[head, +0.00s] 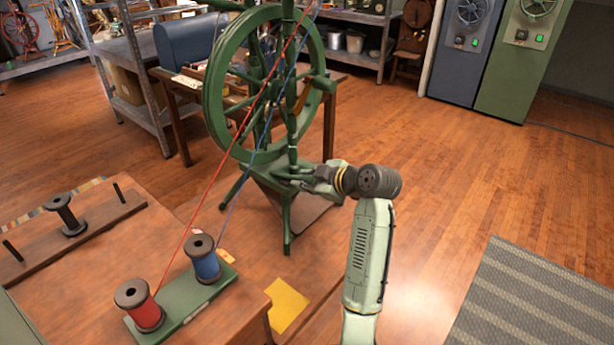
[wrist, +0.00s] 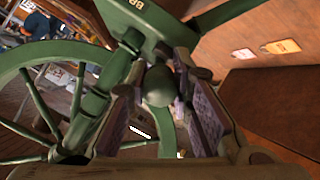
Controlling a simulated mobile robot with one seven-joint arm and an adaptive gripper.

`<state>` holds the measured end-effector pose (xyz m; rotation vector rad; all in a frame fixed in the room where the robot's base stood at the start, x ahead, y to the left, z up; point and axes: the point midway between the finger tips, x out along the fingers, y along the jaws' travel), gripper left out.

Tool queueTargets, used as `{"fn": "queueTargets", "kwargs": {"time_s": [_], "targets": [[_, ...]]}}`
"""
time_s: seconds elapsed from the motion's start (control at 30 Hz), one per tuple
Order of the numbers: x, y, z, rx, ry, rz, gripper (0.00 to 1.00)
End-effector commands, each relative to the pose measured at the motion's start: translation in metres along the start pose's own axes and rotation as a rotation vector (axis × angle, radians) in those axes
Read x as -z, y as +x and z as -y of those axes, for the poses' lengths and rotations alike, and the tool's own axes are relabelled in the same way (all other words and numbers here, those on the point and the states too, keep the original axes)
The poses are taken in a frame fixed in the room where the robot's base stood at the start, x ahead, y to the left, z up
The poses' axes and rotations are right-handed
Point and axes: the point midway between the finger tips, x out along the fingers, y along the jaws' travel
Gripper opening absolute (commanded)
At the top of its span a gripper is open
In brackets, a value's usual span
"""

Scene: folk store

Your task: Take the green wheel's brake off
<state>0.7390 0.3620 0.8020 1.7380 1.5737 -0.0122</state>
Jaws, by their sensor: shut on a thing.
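The green spinning wheel (head: 214,112) stands upright in the middle of the head view, its rim and spokes also at left in the wrist view (wrist: 22,62). In the wrist view my gripper (wrist: 157,92) is shut on a rounded green knob (wrist: 158,85), with a finger on each side. A green plate (wrist: 140,22) with partly visible lettering starting "BR" is just above the knob. In the head view my gripper (head: 298,181) reaches from the right to the wheel's lower frame. The knob and fingertips are too small there to make out clearly.
Red (head: 145,305) and blue (head: 203,259) thread spools stand on a green board on the front-left table; their threads run up past the wheel. A yellow sheet (head: 289,305) lies near the table. A wooden table (head: 172,100) stands behind the wheel.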

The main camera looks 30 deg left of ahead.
Motion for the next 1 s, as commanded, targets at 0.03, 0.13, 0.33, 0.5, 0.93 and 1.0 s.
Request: {"fn": "queueTargets", "kwargs": {"time_s": [0.03,0.13,0.33,0.5,0.93,1.0], "targets": [[0.0026,-0.0020,-0.0025,0.010,-0.001,0.016,0.00],[0.0039,-0.0017,-0.0031,0.023,-0.005,0.035,0.00],[0.0038,-0.0009,-0.0027,0.034,-0.007,0.053,0.00],[0.0037,-0.0006,-0.0026,0.034,-0.008,0.053,0.00],[0.0041,-0.0006,-0.0027,0.034,-0.008,0.052,0.40],[0.0041,-0.0006,-0.0027,0.034,-0.008,0.052,0.41]]}}
